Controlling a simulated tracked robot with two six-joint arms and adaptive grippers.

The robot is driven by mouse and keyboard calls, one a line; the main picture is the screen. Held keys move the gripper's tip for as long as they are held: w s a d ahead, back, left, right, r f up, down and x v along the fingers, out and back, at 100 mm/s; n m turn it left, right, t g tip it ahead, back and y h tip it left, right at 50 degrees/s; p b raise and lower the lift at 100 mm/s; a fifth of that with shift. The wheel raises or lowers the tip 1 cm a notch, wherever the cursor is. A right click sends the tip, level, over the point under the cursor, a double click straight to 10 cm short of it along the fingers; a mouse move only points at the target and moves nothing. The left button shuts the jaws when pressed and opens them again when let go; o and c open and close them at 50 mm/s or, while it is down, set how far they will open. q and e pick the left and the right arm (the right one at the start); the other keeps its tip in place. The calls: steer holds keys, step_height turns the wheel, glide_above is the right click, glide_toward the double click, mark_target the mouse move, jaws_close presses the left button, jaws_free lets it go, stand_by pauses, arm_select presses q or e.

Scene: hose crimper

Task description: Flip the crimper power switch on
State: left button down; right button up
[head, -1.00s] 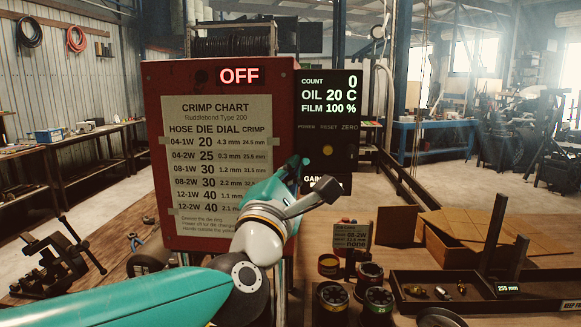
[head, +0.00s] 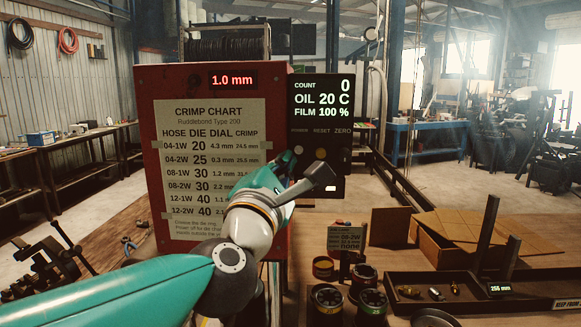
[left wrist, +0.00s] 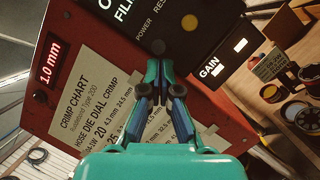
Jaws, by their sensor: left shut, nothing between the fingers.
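The red crimper (head: 180,82) stands ahead with a black control panel (head: 338,172) on its right side. Its red display (head: 233,80) reads 1.0 mm; it also shows in the left wrist view (left wrist: 47,73). The POWER label (head: 299,131) is at the panel's left. My left gripper (head: 288,158) is shut and empty, its tips just below that label, at or very close to the panel. In the left wrist view, the shut fingertips (left wrist: 160,62) point at the area under POWER. The power switch is small and dark, so its position is hard to tell. My right gripper is out of view.
A yellow button (head: 320,153) sits under RESET, right of the fingertips. The black screen (head: 320,98) shows count 0, oil 20 C, film 100 %. Several die pots (head: 328,300), a dark tray (head: 460,302) and a cardboard box (head: 450,245) lie at right.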

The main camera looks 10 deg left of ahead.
arm_select(q)
steer(key=s+a+b, duration=0.3)
steer(key=s+a, duration=0.1)
steer(key=s, duration=0.7)
steer(key=shift+w+f, duration=0.1)
steer(key=shift+d, duration=0.1)
